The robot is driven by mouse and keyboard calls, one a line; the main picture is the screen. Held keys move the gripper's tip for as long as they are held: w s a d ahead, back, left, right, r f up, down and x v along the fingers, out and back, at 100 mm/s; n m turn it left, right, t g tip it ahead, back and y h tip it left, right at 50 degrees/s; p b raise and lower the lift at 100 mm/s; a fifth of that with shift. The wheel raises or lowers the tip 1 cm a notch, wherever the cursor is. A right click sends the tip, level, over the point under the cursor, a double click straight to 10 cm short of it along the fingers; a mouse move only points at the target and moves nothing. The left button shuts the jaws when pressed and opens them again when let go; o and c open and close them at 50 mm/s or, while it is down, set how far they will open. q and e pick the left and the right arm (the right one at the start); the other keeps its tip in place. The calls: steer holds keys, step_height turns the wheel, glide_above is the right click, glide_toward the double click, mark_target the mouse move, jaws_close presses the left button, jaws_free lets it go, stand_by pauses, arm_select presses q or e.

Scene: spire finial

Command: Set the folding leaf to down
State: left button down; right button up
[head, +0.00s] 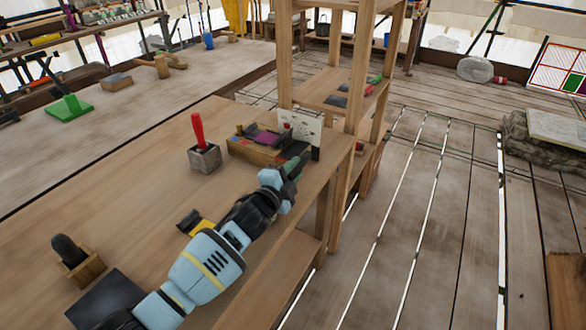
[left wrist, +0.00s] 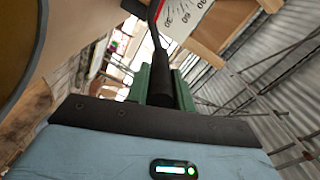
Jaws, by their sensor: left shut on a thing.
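My left gripper (head: 294,166) is at the right edge of the wooden bench (head: 120,180). In the left wrist view its green fingers (left wrist: 162,84) are shut on a black cylindrical handle (left wrist: 167,92). A thin dark rod runs up from this handle. Behind it is a white scale plate (left wrist: 190,15) with printed numbers, including 30 and 60, and a red mark. In the head view a white plate (head: 301,127) stands just beyond the gripper. I cannot clearly tell which part is the folding leaf, or its position. My right gripper is not in view.
A grey block with a red-handled tool (head: 198,130) and a tray of parts (head: 255,148) stand near my left arm. A wooden post (head: 352,90) rises beyond the bench edge. The plank floor (head: 420,240) at right is largely clear.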

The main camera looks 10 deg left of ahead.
arm_select(q)
steer(key=shift+f, duration=0.1)
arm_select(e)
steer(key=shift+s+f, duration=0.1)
arm_select(q)
steer(key=c, duration=1.6)
jaws_free()
steer(key=shift+c, duration=0.2)
steer(key=o, duration=0.4)
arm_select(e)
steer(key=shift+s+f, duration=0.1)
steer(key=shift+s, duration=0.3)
arm_select(q)
steer(key=shift+o, duration=0.2)
step_height(320, 180, up, 4)
steer(key=shift+r+p, duration=0.25)
steer(key=shift+p, duration=0.15)
steer(key=s+d, duration=0.2)
steer(key=s, duration=1.3)
steer(key=shift+s+d+r+p, duration=0.2)
steer(key=shift+s+r+p, duration=0.1)
steer(key=shift+s, duration=0.1)
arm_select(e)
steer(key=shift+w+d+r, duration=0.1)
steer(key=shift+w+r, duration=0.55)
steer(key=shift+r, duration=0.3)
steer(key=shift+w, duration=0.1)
